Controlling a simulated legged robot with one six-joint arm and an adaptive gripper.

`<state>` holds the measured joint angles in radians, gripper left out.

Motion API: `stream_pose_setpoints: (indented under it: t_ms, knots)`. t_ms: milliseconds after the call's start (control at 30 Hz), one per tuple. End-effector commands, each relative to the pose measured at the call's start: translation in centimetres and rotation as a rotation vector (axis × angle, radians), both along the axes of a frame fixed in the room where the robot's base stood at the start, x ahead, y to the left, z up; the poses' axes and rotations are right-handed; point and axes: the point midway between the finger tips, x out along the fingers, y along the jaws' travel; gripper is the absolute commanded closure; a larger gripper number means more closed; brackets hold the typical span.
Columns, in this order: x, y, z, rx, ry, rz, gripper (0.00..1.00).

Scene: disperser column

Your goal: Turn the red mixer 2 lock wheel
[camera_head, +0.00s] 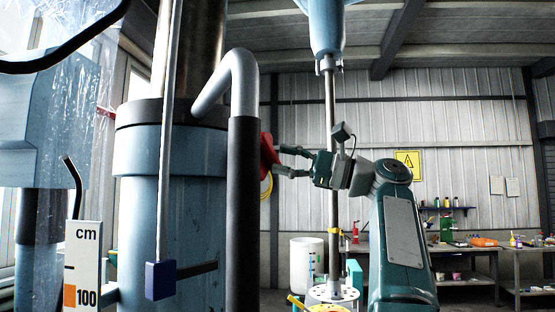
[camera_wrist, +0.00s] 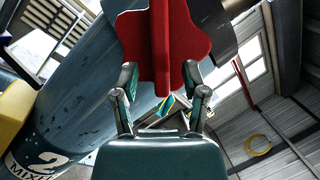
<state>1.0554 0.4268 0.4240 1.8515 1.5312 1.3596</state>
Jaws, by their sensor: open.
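The red lock wheel (camera_head: 268,152) shows in the head view at the right side of the blue column (camera_head: 170,190), partly hidden behind the black and grey pipe. In the wrist view the red wheel (camera_wrist: 165,40) fills the top middle, with a rib along its centre. My gripper (camera_head: 281,161) reaches it from the right in the head view. In the wrist view my gripper (camera_wrist: 161,80) has its fingers apart, one on each side of the rib's lower end. I cannot tell if the fingers touch it. A "2 MIXER" label (camera_wrist: 45,163) is on the blue cylinder at the lower left.
The vertical pipe (camera_head: 243,200) stands just left of the wheel. A metal shaft (camera_head: 331,120) runs down behind my gripper. A blue block (camera_head: 160,280) and a cm scale (camera_head: 83,265) are at the left. Workbenches (camera_head: 465,250) stand at the back right.

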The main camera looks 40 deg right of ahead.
Motion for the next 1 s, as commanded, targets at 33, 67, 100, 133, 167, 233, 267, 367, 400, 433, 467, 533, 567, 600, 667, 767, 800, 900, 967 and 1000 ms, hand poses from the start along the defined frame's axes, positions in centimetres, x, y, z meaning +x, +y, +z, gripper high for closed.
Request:
stream_pose_setpoints:
  t_ms: [33, 67, 100, 133, 167, 233, 267, 367, 400, 433, 467, 533, 567, 600, 667, 767, 800, 900, 967, 1000]
  knots:
    - [-0.8, -0.7, -0.2, 0.002, 0.0, -0.005, 0.43]
    - [-1.3, -1.0, -0.4, 0.002, -0.001, -0.005, 0.43]
    - [-1.9, -1.7, -0.6, 0.002, 0.0, -0.007, 0.43]
    - [-2.4, -2.1, -0.8, 0.002, 0.0, -0.005, 0.43]
    - [-2.9, -2.5, -0.9, 0.003, 0.0, -0.006, 0.43]
    - [-4.0, -3.4, -1.3, 0.003, 0.001, -0.007, 0.43]
    - [-4.5, -3.8, -1.5, 0.002, 0.001, -0.005, 0.43]
    - [-5.9, -4.8, -1.9, 0.001, 0.0, -0.004, 0.43]
    - [-6.4, -5.3, -2.1, 0.001, 0.0, -0.004, 0.43]
    - [-6.6, -5.5, -2.2, 0.001, 0.0, -0.003, 0.43]
    - [-6.9, -5.7, -2.3, 0.001, 0.0, -0.003, 0.43]
    - [-7.4, -6.1, -2.5, 0.001, 0.001, -0.002, 0.43]
    - [-7.5, -6.2, -2.5, 0.001, 0.001, -0.002, 0.43]
    - [-7.6, -6.3, -2.5, 0.001, 0.001, -0.001, 0.43]
    - [-7.7, -6.3, -2.6, 0.001, -0.001, -0.001, 0.43]
    - [-7.8, -6.3, -2.6, 0.001, 0.001, 0.0, 0.43]
    - [-7.7, -6.3, -2.6, 0.001, 0.001, 0.0, 0.43]
    - [-7.7, -6.3, -2.6, 0.001, 0.001, 0.0, 0.56]
    - [-7.6, -6.2, -2.4, 0.01, -0.001, 0.001, 0.83]
    - [-7.5, -6.0, -2.2, 0.027, -0.004, 0.004, 1.0]
